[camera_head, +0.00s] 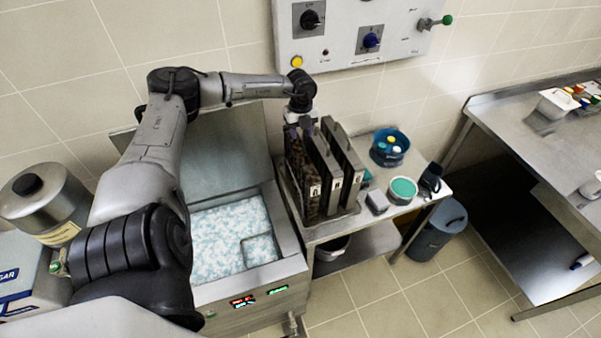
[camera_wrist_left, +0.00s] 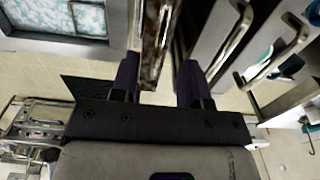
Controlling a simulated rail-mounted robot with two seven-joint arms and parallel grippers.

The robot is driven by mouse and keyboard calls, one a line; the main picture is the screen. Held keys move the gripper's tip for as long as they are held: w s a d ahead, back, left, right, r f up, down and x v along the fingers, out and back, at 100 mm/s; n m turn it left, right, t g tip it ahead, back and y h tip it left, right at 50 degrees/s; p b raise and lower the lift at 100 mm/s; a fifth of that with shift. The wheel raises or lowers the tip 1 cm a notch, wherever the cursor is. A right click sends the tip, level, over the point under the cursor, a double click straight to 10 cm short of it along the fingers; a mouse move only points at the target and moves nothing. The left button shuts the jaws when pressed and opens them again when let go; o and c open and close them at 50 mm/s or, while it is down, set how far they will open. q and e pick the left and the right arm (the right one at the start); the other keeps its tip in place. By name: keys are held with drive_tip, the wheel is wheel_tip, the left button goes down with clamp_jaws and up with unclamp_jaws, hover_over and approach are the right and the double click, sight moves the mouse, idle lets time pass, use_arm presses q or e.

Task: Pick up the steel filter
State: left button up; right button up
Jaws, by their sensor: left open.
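Several flat upright filter panels stand side by side in a rack on the small steel table. The leftmost filter (camera_head: 303,182) is dark and mottled brown. To its right are a grey steel filter (camera_head: 326,172) and another grey steel filter (camera_head: 347,165), each with a bar handle and a small label. My left gripper (camera_head: 303,124) is above the leftmost filter, fingers pointing down. In the left wrist view, the open gripper (camera_wrist_left: 160,82) has the mottled filter (camera_wrist_left: 152,65) and its handle between its fingers; contact cannot be told. My right gripper is not shown.
A steel tank (camera_head: 235,235) with foamy liquid stands left of the rack, its lid up. A blue bowl (camera_head: 390,147), a teal-topped tub (camera_head: 402,190) and a dark mug (camera_head: 431,177) stand right of it. A wall control panel (camera_head: 350,55) is behind.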

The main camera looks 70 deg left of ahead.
sight(301, 141)
use_arm(q)
drive_tip(key=shift+f, duration=0.3)
wheel_tip(301, 141, down, 3)
drive_tip(key=shift+d+f+p, duration=0.15)
drive_tip(key=shift+p, duration=0.7)
drive_tip(key=shift+f, duration=0.65)
drive_tip(key=c, duration=0.7)
clamp_jaws()
drive_tip(key=shift+r, duration=0.15)
